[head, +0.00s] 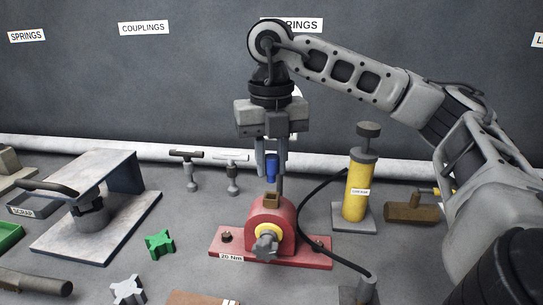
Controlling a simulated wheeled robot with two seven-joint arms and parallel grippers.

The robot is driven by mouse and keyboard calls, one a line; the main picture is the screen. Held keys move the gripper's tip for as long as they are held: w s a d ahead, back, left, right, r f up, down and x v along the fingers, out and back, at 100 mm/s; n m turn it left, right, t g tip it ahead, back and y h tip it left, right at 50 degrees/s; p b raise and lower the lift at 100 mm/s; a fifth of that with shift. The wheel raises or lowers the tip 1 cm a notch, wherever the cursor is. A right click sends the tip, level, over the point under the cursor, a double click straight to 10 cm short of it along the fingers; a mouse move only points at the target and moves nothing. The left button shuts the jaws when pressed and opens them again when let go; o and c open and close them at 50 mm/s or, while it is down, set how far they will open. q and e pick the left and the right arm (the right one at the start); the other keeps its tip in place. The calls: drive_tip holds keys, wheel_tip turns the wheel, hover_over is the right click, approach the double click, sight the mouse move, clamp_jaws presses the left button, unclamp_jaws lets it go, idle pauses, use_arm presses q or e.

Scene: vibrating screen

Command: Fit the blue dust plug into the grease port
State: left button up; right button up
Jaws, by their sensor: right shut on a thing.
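The blue dust plug (271,168) is held upright between the fingers of my right gripper (271,165), which points straight down. The plug is above a small brown square fitting (271,200) on top of a red housing (285,215). A small gap seems to show between the plug's lower end and this fitting. I cannot tell whether this fitting is the grease port. The housing has a yellow ring and a grey star knob on its front, and its base is labelled 20 Nm. My left gripper is not in view.
A yellow grease cylinder (357,188) with a black hose (304,208) stands to the right. Two T-handled tools (232,172) stand behind left. A green star knob (160,243), a grey one (128,290) and a metal stand (110,215) are left. Some bench around the red base is clear.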

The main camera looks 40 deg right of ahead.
sight(271, 181)
drive_tip(key=shift+f+b, duration=0.4)
drive_tip(key=shift+f, duration=0.35)
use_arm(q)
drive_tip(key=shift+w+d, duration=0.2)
use_arm(e)
drive_tip(key=shift+f, duration=0.25)
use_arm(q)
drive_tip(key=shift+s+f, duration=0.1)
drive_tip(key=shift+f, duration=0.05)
